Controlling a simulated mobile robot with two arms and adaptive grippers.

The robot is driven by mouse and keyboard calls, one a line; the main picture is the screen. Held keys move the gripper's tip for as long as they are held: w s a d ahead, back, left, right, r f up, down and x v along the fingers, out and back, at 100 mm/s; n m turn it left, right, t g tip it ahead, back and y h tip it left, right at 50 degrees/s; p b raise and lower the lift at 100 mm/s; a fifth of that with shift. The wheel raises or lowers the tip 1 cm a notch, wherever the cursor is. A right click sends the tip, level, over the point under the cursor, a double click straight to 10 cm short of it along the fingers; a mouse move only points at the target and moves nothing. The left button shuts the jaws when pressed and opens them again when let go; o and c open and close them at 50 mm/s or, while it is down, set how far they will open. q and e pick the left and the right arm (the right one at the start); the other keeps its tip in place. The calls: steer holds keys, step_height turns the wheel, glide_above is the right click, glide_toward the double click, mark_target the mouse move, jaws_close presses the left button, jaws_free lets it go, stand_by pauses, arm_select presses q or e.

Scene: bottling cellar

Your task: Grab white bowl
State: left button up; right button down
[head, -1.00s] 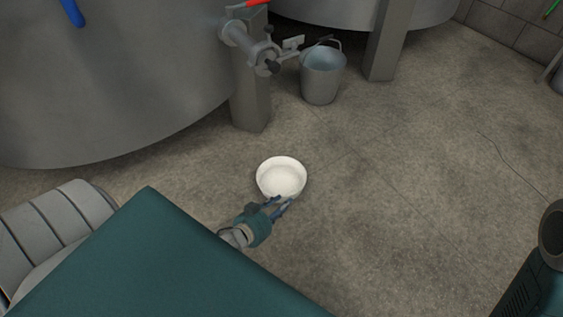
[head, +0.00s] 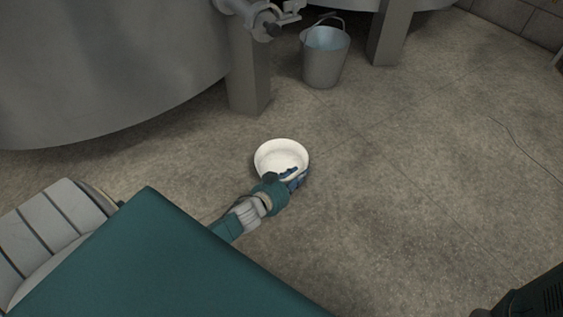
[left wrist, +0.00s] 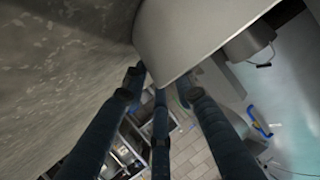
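The white bowl (head: 272,152) sits upright on the floor near the middle of the head view. Its pale wall (left wrist: 190,30) fills the upper middle of the left wrist view. My left gripper (head: 291,174) is at the bowl's near right rim, with a blue finger reaching over the inside. In the left wrist view, the fingers of my left gripper (left wrist: 160,82) stand apart, with the bowl's edge between their tips. Whether they touch the wall is unclear. My right gripper is not in view.
A grey metal bucket (head: 325,65) stands behind the bowl. A large metal tank (head: 110,70) with a leg (head: 248,80) is at the back left, and another tank leg (head: 390,35) is right of the bucket. The floor right of the bowl is clear.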

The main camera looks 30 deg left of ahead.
arm_select(q)
steer(key=shift+b+x, duration=0.4)
steer(key=shift+x, duration=0.7)
jaws_close()
steer(key=shift+r, duration=0.15)
